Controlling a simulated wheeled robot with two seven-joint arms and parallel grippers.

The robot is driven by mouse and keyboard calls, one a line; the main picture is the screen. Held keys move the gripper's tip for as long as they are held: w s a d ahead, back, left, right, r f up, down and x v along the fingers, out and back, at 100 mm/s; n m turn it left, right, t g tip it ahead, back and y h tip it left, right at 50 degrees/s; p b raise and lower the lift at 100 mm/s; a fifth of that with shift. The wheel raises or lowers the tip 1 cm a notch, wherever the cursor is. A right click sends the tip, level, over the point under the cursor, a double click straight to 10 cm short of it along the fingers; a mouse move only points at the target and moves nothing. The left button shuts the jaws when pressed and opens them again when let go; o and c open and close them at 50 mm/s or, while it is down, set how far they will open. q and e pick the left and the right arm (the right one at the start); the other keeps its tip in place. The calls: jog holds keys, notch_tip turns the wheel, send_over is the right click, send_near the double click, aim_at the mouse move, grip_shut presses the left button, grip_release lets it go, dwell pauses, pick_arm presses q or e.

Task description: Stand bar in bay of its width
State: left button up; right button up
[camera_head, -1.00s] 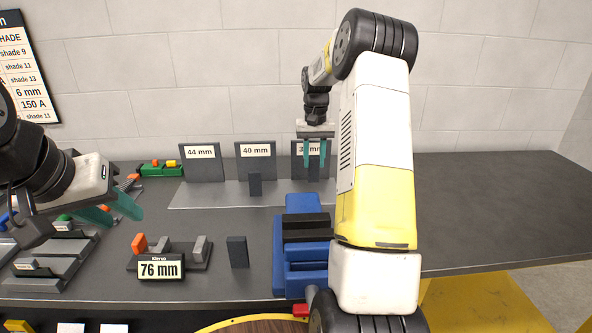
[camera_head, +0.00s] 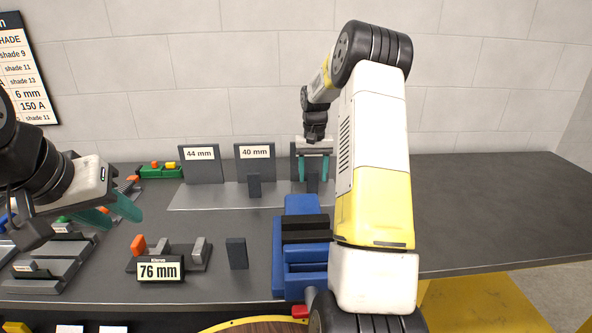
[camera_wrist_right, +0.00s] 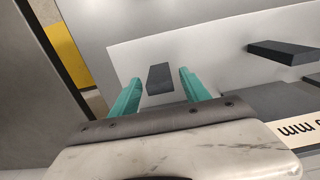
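Three upright panels mark bays on a grey plate (camera_head: 212,197): "44 mm" (camera_head: 201,168), "40 mm" (camera_head: 255,162) and a third panel (camera_head: 295,165), its label hidden by my right gripper. My right gripper (camera_head: 313,176) is open and low before the third panel. A dark bar (camera_head: 312,183) stands between its fingers, with gaps either side in the right wrist view (camera_wrist_right: 160,78). Another dark bar (camera_head: 254,186) stands before the 40 mm panel. A third dark bar (camera_head: 237,252) stands on the front table. My left gripper (camera_head: 110,213) is open and empty at left.
A gauge reading "76 mm" (camera_head: 159,269) sits at the front, beside a blue vise (camera_head: 301,255). The table's right side (camera_head: 480,205) is clear.

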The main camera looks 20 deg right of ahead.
jog(key=s+a+r+t, duration=0.1)
jog(key=s+a+r, duration=0.1)
jog(key=r, duration=0.7)
jog(key=s+a+r, duration=0.2)
jog(key=s+r, duration=0.1)
jog(key=r, duration=0.6)
jog(key=s+a+r+n+t, duration=0.2)
jog(key=s+a+r, duration=0.2)
jog(key=s+a, duration=0.5)
jog(key=s+a+f+t+y, duration=0.1)
jog(key=s+a+f, duration=0.1)
jog(key=s, duration=0.7)
jog(key=s+a+f+n+t+y, duration=0.1)
jog(key=s+a+t, duration=0.1)
jog(key=s, duration=0.7)
jog(key=shift+f, duration=0.35)
